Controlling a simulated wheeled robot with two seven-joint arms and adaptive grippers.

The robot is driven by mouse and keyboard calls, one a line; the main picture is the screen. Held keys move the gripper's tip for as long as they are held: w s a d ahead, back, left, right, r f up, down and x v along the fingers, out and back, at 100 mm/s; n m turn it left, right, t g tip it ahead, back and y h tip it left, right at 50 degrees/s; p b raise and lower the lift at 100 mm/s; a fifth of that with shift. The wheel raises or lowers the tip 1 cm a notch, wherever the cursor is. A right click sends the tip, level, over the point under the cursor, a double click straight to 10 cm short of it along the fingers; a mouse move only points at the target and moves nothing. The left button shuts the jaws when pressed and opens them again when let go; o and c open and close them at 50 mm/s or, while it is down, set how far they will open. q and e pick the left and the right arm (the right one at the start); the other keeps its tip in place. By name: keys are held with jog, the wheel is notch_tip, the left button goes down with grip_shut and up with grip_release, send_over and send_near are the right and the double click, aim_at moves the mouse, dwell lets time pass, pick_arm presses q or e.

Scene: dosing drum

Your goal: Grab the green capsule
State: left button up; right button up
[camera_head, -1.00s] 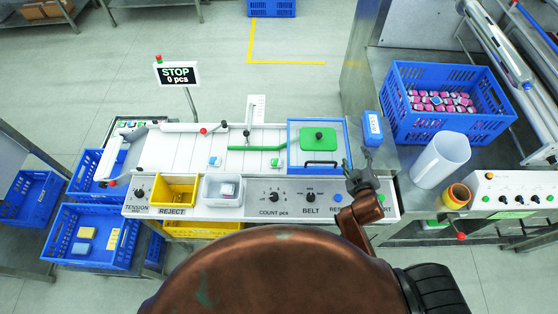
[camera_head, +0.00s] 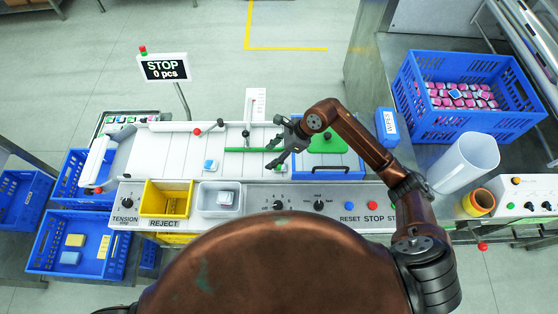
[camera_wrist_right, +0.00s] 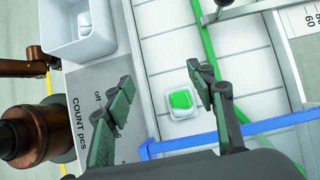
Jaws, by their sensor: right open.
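The green capsule (camera_wrist_right: 181,101), a small white-rimmed block with a green top, lies on the white belt (camera_wrist_right: 165,58) in the right wrist view. In the head view it is hidden behind my right gripper (camera_head: 277,151). That gripper is open and empty over the right part of the belt (camera_head: 180,155). In the wrist view, my right gripper's (camera_wrist_right: 166,93) two fingers are spread, with the capsule between them in the picture, closer to the right finger. No finger visibly touches it. My left gripper is not in view.
A green guide bar (camera_wrist_right: 208,45) runs beside the capsule. A blue-framed section with a green cover (camera_head: 327,145) stands right of the gripper. A blue-topped capsule (camera_head: 210,165) lies farther left on the belt. A white bin (camera_head: 221,198) and yellow reject bin (camera_head: 167,201) stand in front.

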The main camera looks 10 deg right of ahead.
aim_at(282, 164)
jog(key=d, duration=0.1)
jog(key=d+f+h, duration=0.1)
jog(key=w+d+f+h, duration=0.1)
jog(key=shift+w+d+n, duration=0.1)
jog(key=shift+d+n, duration=0.2)
jog(key=shift+d, duration=0.1)
jog(key=shift+f, duration=0.8)
jog(key=x, duration=0.3)
jog(key=p+x, duration=0.1)
jog(key=x, duration=0.1)
jog(key=shift+s+d+f, duration=0.2)
jog(key=shift+s+d, duration=0.15)
jog(key=shift+d, duration=0.05)
jog(key=shift+w+a+f, duration=0.1)
jog(key=shift+a+f, duration=0.05)
jog(key=shift+f, duration=0.25)
jog(key=shift+c, duration=0.7)
jog(key=c, duration=0.8)
